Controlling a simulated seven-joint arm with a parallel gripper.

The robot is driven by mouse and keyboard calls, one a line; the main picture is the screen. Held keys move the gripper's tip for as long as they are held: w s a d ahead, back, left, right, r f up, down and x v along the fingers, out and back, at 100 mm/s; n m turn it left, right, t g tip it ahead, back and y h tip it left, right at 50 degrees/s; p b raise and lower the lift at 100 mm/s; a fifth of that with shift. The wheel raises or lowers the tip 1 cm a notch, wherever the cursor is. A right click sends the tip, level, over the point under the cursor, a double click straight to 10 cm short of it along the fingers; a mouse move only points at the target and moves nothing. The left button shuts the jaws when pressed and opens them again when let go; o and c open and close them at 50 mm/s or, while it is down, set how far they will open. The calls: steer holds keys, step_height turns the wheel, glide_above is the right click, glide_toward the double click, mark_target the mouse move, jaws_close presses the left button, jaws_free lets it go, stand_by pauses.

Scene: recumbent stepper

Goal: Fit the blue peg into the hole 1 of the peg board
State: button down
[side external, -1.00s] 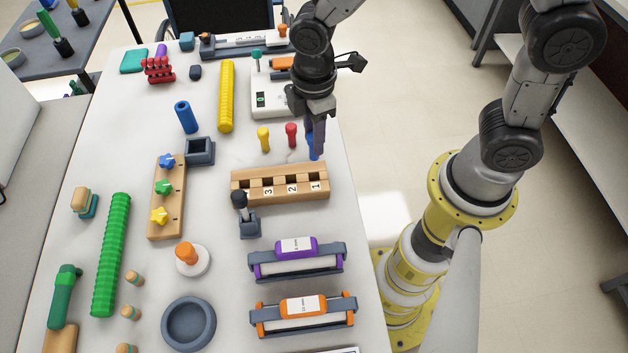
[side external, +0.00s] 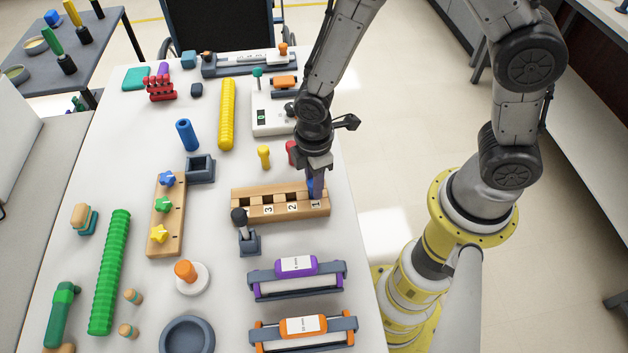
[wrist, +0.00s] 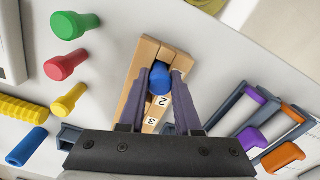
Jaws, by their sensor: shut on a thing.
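The blue peg (wrist: 160,76) is between the two purple-grey fingers of my gripper (wrist: 158,88), which are shut on it. In the side view a sliver of the blue peg (side external: 310,185) shows beside my gripper (side external: 316,190). The wooden peg board (side external: 258,211) lies near the table's right edge, with labels 1, 2 and 3 visible. The peg is over the hole 1 end of the board, which also shows in the wrist view (wrist: 133,88). Hole 1 is hidden by the peg and fingers. I cannot tell whether the peg's lower end is inside it.
A yellow peg (side external: 264,156), a red peg (wrist: 62,67) and a green peg (wrist: 72,25) stand beyond the board. A dark-knobbed lever (side external: 242,222) stands close to the board's left front. A purple-handled roller (side external: 296,266) lies in front.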

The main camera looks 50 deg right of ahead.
steer(key=c, duration=0.6)
jaws_free()
steer(key=shift+f, duration=0.15)
step_height(320, 180, up, 12)
steer(key=s+d+r+m+t, duration=0.5)
steer(key=s+d+r+m, duration=0.7)
steer(key=r, duration=0.1)
steer(key=shift+d+r+m+t, duration=0.2)
steer(key=shift+r+m+t, duration=0.1)
steer(key=shift+r, duration=0.1)
steer(key=shift+s, duration=0.1)
